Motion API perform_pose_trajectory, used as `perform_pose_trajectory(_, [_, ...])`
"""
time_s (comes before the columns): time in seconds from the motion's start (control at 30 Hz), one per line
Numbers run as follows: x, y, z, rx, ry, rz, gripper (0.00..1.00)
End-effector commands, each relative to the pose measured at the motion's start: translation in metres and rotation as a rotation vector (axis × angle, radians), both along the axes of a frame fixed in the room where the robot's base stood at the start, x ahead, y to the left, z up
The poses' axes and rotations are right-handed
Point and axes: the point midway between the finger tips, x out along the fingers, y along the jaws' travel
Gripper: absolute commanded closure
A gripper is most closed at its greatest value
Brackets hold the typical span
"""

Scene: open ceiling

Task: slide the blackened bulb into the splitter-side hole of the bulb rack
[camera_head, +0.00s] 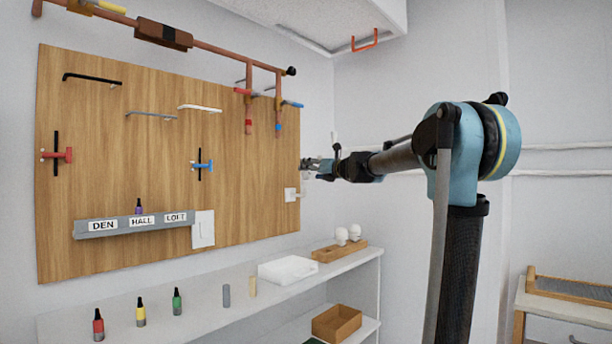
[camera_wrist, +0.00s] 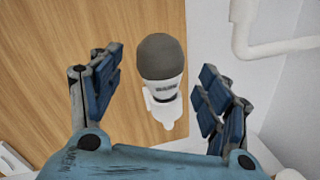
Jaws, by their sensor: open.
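The blackened bulb (camera_wrist: 160,57) shows in the wrist view with a dark grey dome and a pale collar. It sits in a white holder (camera_wrist: 163,112) by the wooden board. My gripper (camera_wrist: 158,92) is open, with one finger on each side of the bulb and a visible gap on both sides. In the head view my gripper (camera_head: 314,165) is at the board's right edge, and I cannot make out the bulb there. The wooden bulb rack (camera_head: 345,254) lies on the shelf with two white bulbs (camera_head: 348,234) at its far side. Its holes are not clear.
A white tray (camera_head: 287,271) lies left of the rack on the shelf (camera_head: 215,307). Several small bottles and cylinders stand further left. A white pipe (camera_wrist: 272,47) runs near my right finger. Copper piping (camera_head: 215,48) crosses the board's top. An open wooden box (camera_head: 336,322) sits below.

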Motion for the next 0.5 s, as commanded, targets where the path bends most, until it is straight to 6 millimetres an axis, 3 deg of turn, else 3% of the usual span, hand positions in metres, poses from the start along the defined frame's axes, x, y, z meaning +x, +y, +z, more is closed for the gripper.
perform_pose_trajectory(0.3, [0.03, 0.024, 0.0, 0.0, 0.0, 0.001, 0.3])
perform_pose_trajectory(0.5, [0.035, 0.028, 0.0, 0.0, 0.0, 0.0, 0.3])
